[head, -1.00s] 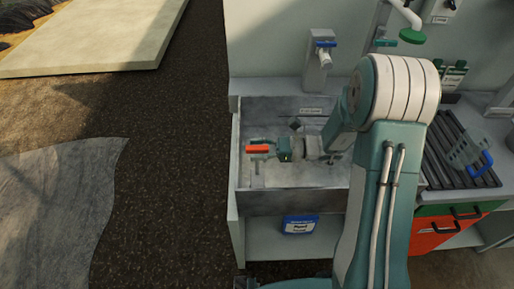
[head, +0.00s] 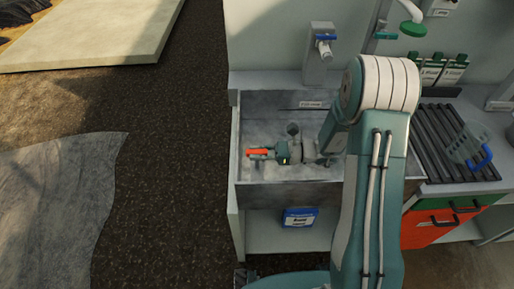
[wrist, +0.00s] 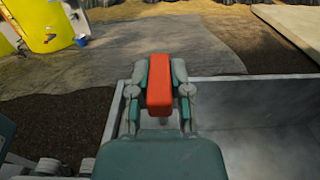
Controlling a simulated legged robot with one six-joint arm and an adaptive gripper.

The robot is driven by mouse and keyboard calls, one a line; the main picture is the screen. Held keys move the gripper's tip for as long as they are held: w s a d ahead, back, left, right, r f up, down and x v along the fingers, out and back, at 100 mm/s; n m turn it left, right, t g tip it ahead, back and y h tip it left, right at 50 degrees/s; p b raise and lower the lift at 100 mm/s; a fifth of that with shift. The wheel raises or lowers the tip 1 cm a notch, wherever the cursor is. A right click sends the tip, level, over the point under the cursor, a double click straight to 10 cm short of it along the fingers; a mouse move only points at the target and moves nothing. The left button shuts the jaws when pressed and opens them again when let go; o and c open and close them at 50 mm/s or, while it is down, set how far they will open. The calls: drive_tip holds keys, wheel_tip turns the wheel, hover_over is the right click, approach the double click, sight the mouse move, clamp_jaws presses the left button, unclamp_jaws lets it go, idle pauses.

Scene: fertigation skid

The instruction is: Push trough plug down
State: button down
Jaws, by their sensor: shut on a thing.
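My gripper (head: 268,154) is low inside the grey trough (head: 290,194), near its left side. It is shut on a red bar-shaped handle (head: 257,151), which I take to be the top of the trough plug. In the wrist view the red handle (wrist: 160,85) sits between the two fingers, with a bit of pale stem below it. The plug's lower end and the drain are hidden. A small dark round piece (head: 293,130) shows behind my gripper in the trough; I cannot tell what it is.
A tap with a blue top (head: 323,45) stands on the ledge behind the trough. A slotted dark rack (head: 445,140) with a clear blue-handled scoop (head: 470,148) lies to the right. A blue-white box (head: 299,218) is on the shelf below. The trough walls surround my gripper.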

drive_tip(key=c, duration=0.6)
unclamp_jaws()
drive_tip(key=shift+w, duration=0.1)
drive_tip(key=shift+o, duration=0.2)
drive_tip(key=d, duration=1.2)
drive_tip(key=shift+s, duration=0.2)
drive_tip(key=shift+a, duration=0.1)
drive_tip(key=s+r+n+t+h, duration=0.5)
drive_tip(key=s+r+n+h, duration=1.3)
drive_tip(key=shift+s+d+r, duration=0.4)
